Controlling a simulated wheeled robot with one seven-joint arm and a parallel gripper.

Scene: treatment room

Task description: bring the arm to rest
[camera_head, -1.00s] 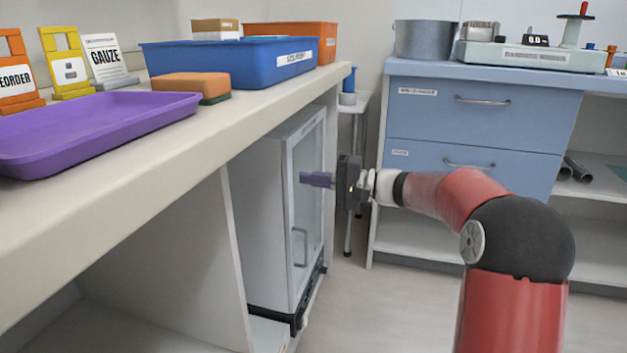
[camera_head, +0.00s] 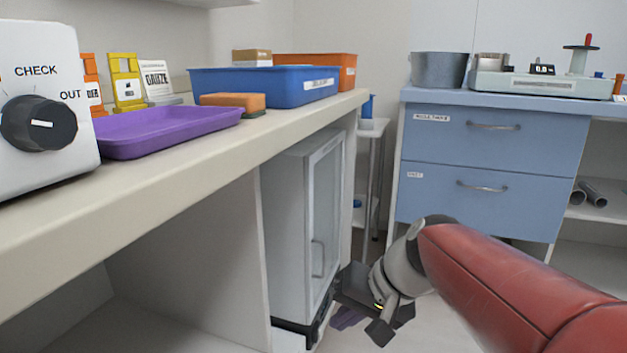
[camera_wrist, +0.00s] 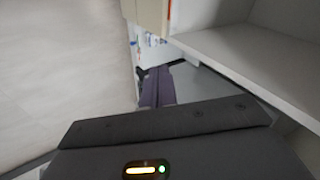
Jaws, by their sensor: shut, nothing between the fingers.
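My gripper (camera_head: 348,317) is low in the head view, beside the lower corner of the small glass-doored cabinet and above the floor. Its purple fingers are together and hold nothing. They also show past the dark gripper body in the wrist view (camera_wrist: 157,87).
The glass-doored cabinet (camera_head: 292,235) stands under the counter (camera_head: 190,160), close to my gripper. The counter holds a purple tray (camera_head: 165,134), an orange sponge (camera_head: 233,101), and a blue bin (camera_head: 262,90). A blue drawer unit (camera_head: 490,145) stands behind my arm.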

